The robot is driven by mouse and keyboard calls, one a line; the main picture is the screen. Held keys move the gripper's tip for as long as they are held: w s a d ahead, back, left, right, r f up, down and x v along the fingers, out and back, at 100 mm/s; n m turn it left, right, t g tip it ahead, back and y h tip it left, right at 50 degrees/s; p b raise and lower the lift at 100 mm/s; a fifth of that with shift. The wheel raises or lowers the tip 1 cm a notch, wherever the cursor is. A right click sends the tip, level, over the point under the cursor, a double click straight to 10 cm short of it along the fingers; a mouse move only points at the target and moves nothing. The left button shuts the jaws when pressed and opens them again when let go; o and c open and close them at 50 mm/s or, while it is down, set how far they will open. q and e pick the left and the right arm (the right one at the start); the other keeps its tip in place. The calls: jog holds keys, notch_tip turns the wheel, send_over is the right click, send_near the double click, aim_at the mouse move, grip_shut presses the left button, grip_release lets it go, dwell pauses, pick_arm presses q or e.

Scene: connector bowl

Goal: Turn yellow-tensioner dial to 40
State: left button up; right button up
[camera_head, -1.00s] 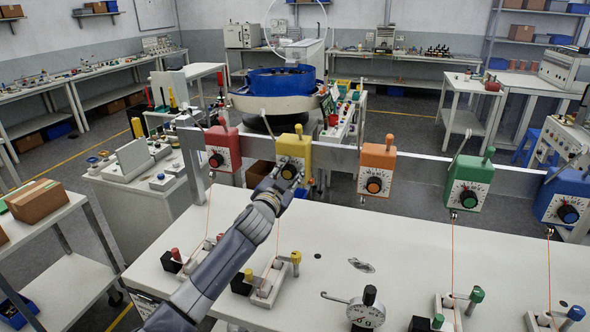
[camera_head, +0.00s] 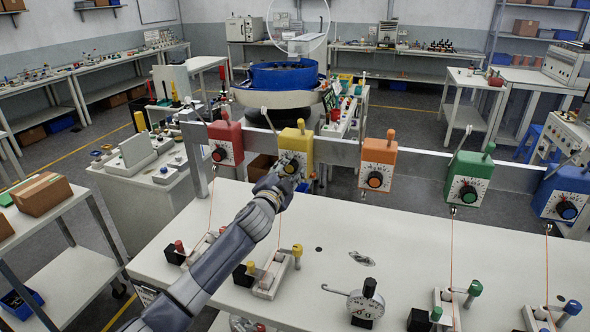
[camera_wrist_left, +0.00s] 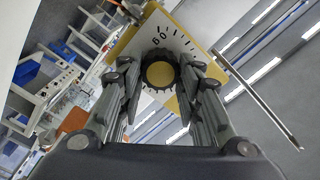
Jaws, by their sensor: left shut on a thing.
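The yellow tensioner (camera_head: 297,143) hangs on the grey rail, second from the left, and its lower face is partly covered by my gripper. My left gripper (camera_head: 288,166) reaches up to its dial from the lower left. In the left wrist view the yellow tensioner's white scale plate (camera_wrist_left: 165,32) shows tilted, with a "60" readable near its top. The black ribbed dial (camera_wrist_left: 160,72) with a yellow centre sits between the fingers of the left gripper (camera_wrist_left: 160,85), which are shut on it. The dial's pointer cannot be made out. My right gripper is not in view.
Red (camera_head: 225,142), orange (camera_head: 377,165), green (camera_head: 468,178) and blue (camera_head: 565,192) tensioners share the rail (camera_head: 335,153). The white table (camera_head: 400,238) below holds small lever fixtures and a round gauge (camera_head: 366,303). Thin threads hang from several tensioners.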

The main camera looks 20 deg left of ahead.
pick_arm(q)
jog(key=shift+f, duration=0.25)
jog(key=o, duration=1.1)
jog(key=shift+a, duration=0.1)
jog(key=shift+c, duration=0.2)
jog(key=shift+r, duration=0.15)
jog(key=shift+s+r, duration=0.1)
jog(key=shift+s, duration=0.1)
jog(key=s, duration=1.2)
jog(key=shift+a, duration=0.15)
jog(key=shift+w, duration=0.1)
